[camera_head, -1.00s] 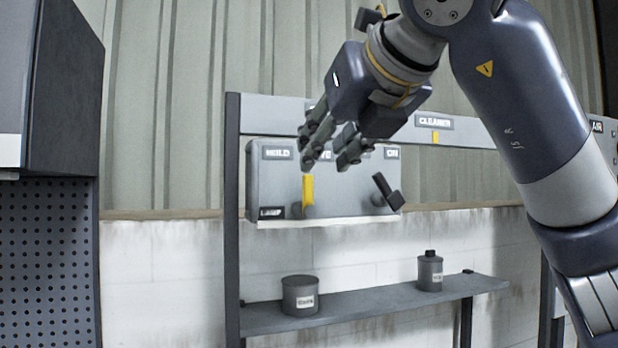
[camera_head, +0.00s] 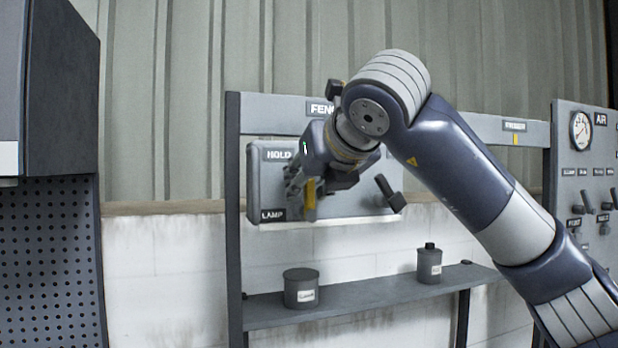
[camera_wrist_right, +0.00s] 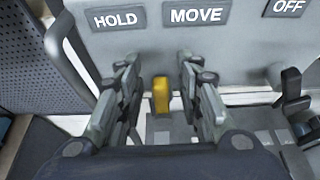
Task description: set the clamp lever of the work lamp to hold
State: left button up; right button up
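The clamp lever of the work lamp is a yellow handle (camera_head: 310,200) on a grey panel (camera_head: 264,188) labelled HOLD, with a LAMP plate at its lower left. In the right wrist view the lever (camera_wrist_right: 161,95) shows between the two fingers, below the HOLD (camera_wrist_right: 115,19) and MOVE (camera_wrist_right: 196,15) labels. My right gripper (camera_head: 307,184) is in front of the panel and partly covers it. Its fingers (camera_wrist_right: 158,68) are open on either side of the lever, with gaps visible. The lever's base is hidden in the head view. My left gripper is out of view.
A dark second lever (camera_head: 388,192) sits to the right on the same panel, near an OFF label (camera_wrist_right: 284,7). A shelf (camera_head: 365,297) below holds a round tin (camera_head: 301,288) and a bottle (camera_head: 429,265). A gauge panel (camera_head: 588,160) stands at far right, a dark cabinet (camera_head: 62,90) at left.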

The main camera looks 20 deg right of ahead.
grip_shut()
jog(key=shift+s+a+f+n+t+h+b, duration=0.15)
jog(key=shift+a+f+n+h+b, duration=0.1)
jog(key=shift+a+n+h+b, duration=0.75)
jog(key=shift+w+a+f+n+t+h+b, duration=0.15)
jog(key=shift+a+n+h+b, duration=0.4)
jog(key=shift+n, duration=0.75)
jog(key=shift+s, duration=0.1)
grip_release()
